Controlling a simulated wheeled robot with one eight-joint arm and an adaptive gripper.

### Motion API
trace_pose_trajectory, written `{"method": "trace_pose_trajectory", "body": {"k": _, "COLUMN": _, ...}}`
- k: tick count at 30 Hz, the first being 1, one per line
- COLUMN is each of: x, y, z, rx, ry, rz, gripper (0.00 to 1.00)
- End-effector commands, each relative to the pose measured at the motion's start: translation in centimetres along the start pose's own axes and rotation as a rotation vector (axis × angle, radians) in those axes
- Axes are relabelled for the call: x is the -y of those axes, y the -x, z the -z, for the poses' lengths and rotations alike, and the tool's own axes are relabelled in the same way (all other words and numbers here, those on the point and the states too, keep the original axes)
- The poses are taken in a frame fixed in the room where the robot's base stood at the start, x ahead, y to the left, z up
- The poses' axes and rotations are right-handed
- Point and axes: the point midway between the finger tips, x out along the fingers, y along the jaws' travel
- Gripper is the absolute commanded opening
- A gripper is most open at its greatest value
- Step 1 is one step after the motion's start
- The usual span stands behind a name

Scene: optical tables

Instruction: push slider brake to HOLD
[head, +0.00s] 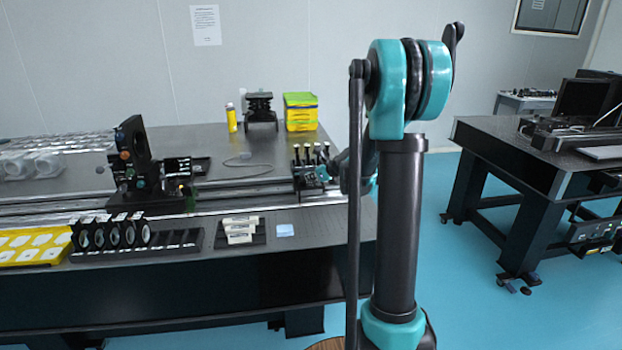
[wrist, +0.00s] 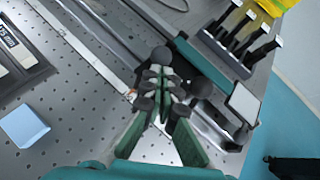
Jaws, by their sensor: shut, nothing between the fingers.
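My gripper (wrist: 163,72) is shut and empty in the wrist view, pointing up the picture over the rail (wrist: 110,60). In the head view my gripper (head: 322,173) is small and partly hidden behind my own arm, at the right end of the near table. A dark slider carriage (wrist: 205,65) lies just right of the fingers in the wrist view. A white plate (wrist: 243,103) is beside it. I cannot tell whether the fingers touch the carriage. I cannot make out the brake lever or a HOLD mark.
Several black holders with white tops (wrist: 240,38) stand beyond the carriage. A blue pad (wrist: 24,125) and a labelled dark tray (wrist: 15,50) lie left. A dark optic mount (head: 135,160) stands on the rail's left part. A yellow box (head: 300,112) stands behind.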

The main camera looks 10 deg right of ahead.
Motion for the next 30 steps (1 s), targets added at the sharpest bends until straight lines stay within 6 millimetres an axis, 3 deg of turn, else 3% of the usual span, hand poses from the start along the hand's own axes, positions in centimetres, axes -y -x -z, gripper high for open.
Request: {"method": "trace_pose_trajectory", "body": {"k": 30, "x": 1.1, "y": -0.5, "z": -1.9, "rx": -0.205, "ry": -0.094, "rz": -0.095, "gripper": 0.0}}
